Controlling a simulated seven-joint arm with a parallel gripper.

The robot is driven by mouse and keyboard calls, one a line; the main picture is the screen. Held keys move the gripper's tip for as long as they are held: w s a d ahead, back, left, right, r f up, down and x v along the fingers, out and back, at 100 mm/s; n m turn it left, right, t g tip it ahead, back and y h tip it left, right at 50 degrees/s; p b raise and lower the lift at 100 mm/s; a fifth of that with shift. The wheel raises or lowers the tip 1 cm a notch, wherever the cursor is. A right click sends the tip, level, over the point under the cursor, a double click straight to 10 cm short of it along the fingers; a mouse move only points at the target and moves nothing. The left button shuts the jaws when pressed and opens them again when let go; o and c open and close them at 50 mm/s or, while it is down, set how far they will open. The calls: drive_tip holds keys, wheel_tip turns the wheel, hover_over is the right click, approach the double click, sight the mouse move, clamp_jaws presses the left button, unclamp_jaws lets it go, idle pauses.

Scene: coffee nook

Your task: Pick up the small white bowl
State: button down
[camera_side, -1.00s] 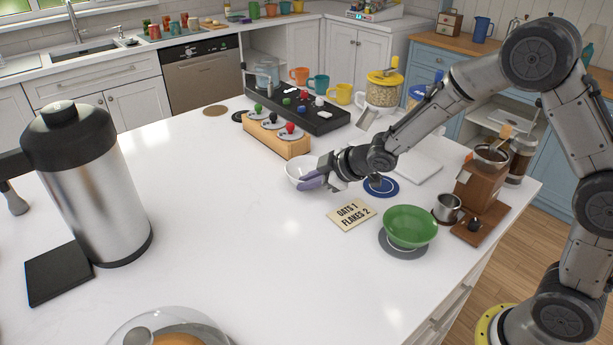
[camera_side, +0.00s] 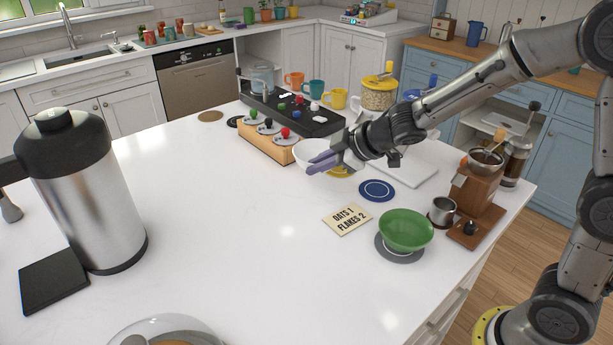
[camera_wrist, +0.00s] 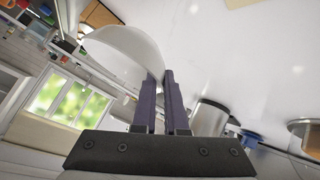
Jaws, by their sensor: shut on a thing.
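The small white bowl (camera_side: 308,148) is held in the air above the white counter, just in front of the wooden rack. My gripper (camera_side: 318,163) is shut on its rim; the purple fingers cover part of the bowl in the side view. In the wrist view the bowl (camera_wrist: 122,48) rises to the left of the fingers, and its wall runs in between the fingertips (camera_wrist: 158,85). The bowl looks tilted in the wrist view. Its inside is mostly hidden in the side view.
A round blue mat (camera_side: 377,191) lies bare, with a yellow disc (camera_side: 340,172) partly hidden behind my gripper. A card (camera_side: 347,219) and a green bowl (camera_side: 406,229) stand nearer. A wooden rack (camera_side: 268,146) is behind. The counter's left middle is clear.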

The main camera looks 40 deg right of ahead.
drive_tip(key=s+d+r, duration=0.1)
drive_tip(key=s+r, duration=0.4)
drive_tip(key=s, duration=0.4)
drive_tip(key=shift+s, duration=0.35)
drive_tip(key=shift+f, duration=0.1)
drive_tip(key=w+f+m, duration=0.1)
drive_tip(key=f, duration=0.1)
drive_tip(key=w+d+f+m+h, duration=0.1)
drive_tip(key=f, duration=0.1)
drive_tip(key=w+f+h, duration=0.1)
drive_tip(key=f, duration=0.1)
drive_tip(key=shift+w+d+f+m, duration=0.35)
drive_tip(key=shift+d+f+m, duration=0.05)
drive_tip(key=shift+w+d+f+m+h, duration=0.95)
drive_tip(key=shift+w+d+m+h, duration=0.15)
drive_tip(key=shift+w+m+h, duration=0.1)
drive_tip(key=shift+s+d+r+m+h, duration=0.1)
drive_tip(key=shift+d+r+m+h, duration=0.2)
drive_tip(key=shift+d, duration=0.35)
drive_tip(key=shift+d+r+m+h, duration=0.2)
drive_tip(key=shift+d+r, duration=0.1)
drive_tip(key=shift+d, duration=0.3)
drive_tip(key=s+d+r+n+y, duration=0.1)
drive_tip(key=s+r, duration=0.3)
drive_tip(key=r, duration=0.4)
drive_tip(key=shift+d+r+n, duration=0.15)
drive_tip(key=shift+d+n, duration=0.25)
drive_tip(key=shift+d, duration=0.35)
